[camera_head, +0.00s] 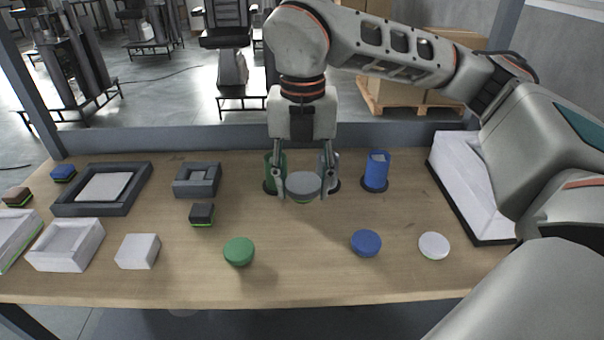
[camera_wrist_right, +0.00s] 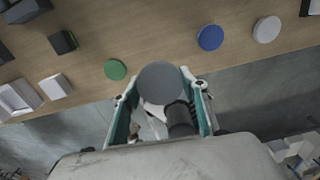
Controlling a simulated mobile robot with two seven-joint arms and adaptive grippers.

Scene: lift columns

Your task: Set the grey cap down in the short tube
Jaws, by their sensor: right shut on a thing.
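The grey cap (camera_head: 304,184) is held between the fingers of my right gripper (camera_head: 303,188); some green shows below its edge. In the wrist view the cap (camera_wrist_right: 160,83) sits between the same fingers (camera_wrist_right: 160,88). It appears above the table and in front of a green tube (camera_head: 270,172) and a greyish tube (camera_head: 328,172). Both tubes stand in dark round bases and are partly hidden by the fingers. A blue tube (camera_head: 375,172) stands upright to the right. I cannot tell which tube is the short one. My left gripper is not in view.
A green cap (camera_head: 239,251), a blue cap (camera_head: 366,242) and a white cap (camera_head: 434,245) lie on the wooden table (camera_head: 305,270). Trays and small blocks fill the left side, including a dark block (camera_head: 202,214). A long white box (camera_head: 468,195) stands at the right.

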